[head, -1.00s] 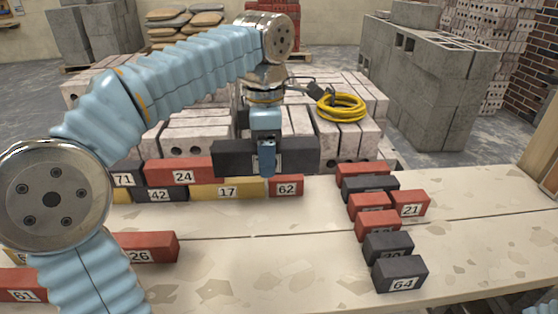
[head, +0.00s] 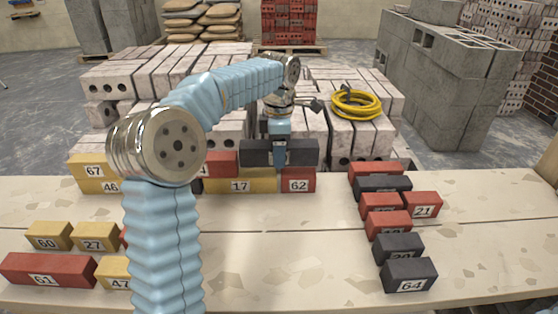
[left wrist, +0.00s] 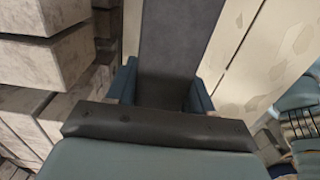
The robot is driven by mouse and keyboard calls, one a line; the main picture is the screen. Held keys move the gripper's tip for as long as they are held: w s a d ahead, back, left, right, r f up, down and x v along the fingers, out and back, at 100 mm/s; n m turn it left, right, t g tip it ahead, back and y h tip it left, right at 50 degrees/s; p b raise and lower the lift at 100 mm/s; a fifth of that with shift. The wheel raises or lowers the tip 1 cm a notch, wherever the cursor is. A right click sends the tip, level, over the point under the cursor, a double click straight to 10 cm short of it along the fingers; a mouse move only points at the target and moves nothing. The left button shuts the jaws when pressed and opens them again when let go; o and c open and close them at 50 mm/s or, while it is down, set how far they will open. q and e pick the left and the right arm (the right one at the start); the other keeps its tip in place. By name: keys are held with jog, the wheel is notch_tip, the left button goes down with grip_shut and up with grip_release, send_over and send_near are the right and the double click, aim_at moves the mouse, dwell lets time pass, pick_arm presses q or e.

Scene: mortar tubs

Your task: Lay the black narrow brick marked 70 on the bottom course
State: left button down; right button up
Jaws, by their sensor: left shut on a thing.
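My left gripper (head: 280,158) is shut on a long black brick (head: 303,152), which it holds level. A finger covers the middle of its face, so I cannot read its number. In the left wrist view the dark brick (left wrist: 178,35) lies between the fingers. In the head view it is above the bottom course, over yellow brick 17 (head: 240,187) and red brick 62 (head: 298,180). I cannot tell whether it touches them. A red brick (head: 222,160) is just left of it at the same height. My right gripper is not in view.
Red and black bricks, including 21 (head: 423,206) and 64 (head: 410,276), lie on the table's right. Yellow bricks 60 (head: 48,236) and 27 (head: 94,237) and red 61 (head: 48,271) lie front left. The table's middle is clear. Pale block stacks stand behind.

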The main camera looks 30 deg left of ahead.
pick_arm(q)
jog(key=shift+f, duration=1.55)
jog(key=shift+f+b, duration=0.15)
jog(key=shift+b, duration=0.2)
jog(key=shift+c, duration=2.2)
grip_release()
jog(key=shift+r, duration=0.25)
notch_tip(320, 180, up, 12)
jog(key=shift+f+p, duration=0.1)
jog(key=shift+p, duration=1)
